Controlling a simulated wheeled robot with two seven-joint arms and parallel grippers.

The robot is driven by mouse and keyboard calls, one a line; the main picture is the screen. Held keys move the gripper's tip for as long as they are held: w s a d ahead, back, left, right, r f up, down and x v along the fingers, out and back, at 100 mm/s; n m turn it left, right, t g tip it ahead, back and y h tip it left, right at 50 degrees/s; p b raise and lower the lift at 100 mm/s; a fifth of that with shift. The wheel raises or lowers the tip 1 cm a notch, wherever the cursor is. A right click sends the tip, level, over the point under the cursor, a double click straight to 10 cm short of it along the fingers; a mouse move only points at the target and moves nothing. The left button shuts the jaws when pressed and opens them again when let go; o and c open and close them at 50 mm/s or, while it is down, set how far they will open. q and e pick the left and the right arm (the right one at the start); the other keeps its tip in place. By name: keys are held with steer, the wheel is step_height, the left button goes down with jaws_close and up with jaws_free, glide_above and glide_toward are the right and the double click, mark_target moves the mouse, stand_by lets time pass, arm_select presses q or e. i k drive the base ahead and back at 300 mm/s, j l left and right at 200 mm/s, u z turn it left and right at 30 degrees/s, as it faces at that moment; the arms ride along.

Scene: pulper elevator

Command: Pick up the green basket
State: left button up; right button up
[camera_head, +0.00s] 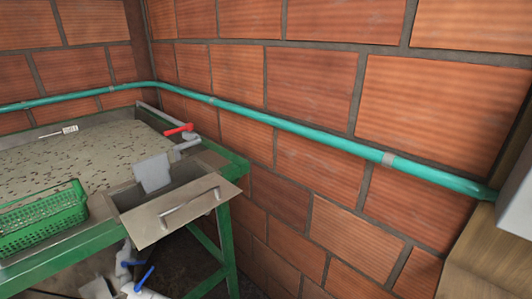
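The green basket (40,219) is a plastic crate with slotted sides. It sits at the left edge of the view, on the near rim of a metal-lined tank, and its left part is cut off by the picture edge. I cannot see all of its inside. Neither of my grippers shows in the head view, so nothing is seen touching the basket.
The tank (95,150) holds speckled, pale contents and stands on a green frame (228,245). A metal panel with a handle (185,207) slants at its right end. A red-handled valve (178,129) is behind. A teal pipe (290,121) runs along the brick wall.

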mark_target(22, 228)
steer(key=u, duration=1.7)
